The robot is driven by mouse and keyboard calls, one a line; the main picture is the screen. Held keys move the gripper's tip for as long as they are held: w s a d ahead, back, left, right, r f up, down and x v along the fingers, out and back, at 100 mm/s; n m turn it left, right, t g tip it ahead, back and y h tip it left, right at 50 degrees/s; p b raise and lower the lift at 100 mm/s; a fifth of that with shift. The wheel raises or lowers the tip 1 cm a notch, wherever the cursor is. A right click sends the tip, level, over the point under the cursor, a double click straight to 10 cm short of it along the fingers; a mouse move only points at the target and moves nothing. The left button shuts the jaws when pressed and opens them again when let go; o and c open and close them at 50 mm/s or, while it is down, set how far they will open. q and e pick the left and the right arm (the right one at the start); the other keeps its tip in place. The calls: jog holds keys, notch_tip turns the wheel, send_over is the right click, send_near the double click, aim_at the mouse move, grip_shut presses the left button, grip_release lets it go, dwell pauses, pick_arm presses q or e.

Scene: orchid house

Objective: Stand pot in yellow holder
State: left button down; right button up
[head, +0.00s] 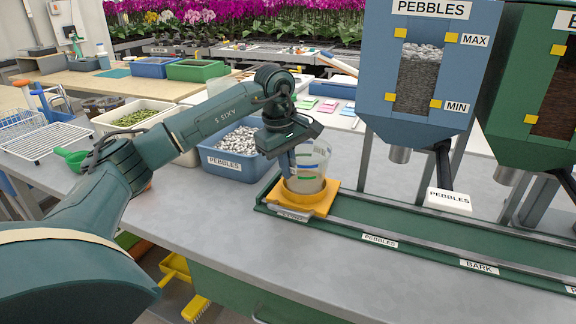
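A clear, translucent pot (311,181) with colored bands stands upright at the yellow holder (322,208), which sits at the left end of the green rail track. The pot's base is hidden by the holder's rim, so I cannot tell how deep it sits. My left gripper (293,167) reaches down from above at the pot's left rim. Its fingers overlap the pot's wall in the picture, and I cannot tell whether they are closed on it. My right gripper is not in view.
A blue pebble hopper (378,60) and a green hopper (531,100) stand over the track (420,244) at right. A blue pebble bin (232,170) is just behind my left gripper. The grey bench front (210,215) is clear. A wire rack (40,138) lies at far left.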

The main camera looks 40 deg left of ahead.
pick_arm(q)
jog(key=shift+f, duration=0.45)
jog(key=c, duration=1.6)
grip_release()
jog(key=shift+o, duration=0.2)
notch_tip(320, 180, up, 13)
jog(key=s, duration=0.2)
jog(key=shift+a, duration=0.35)
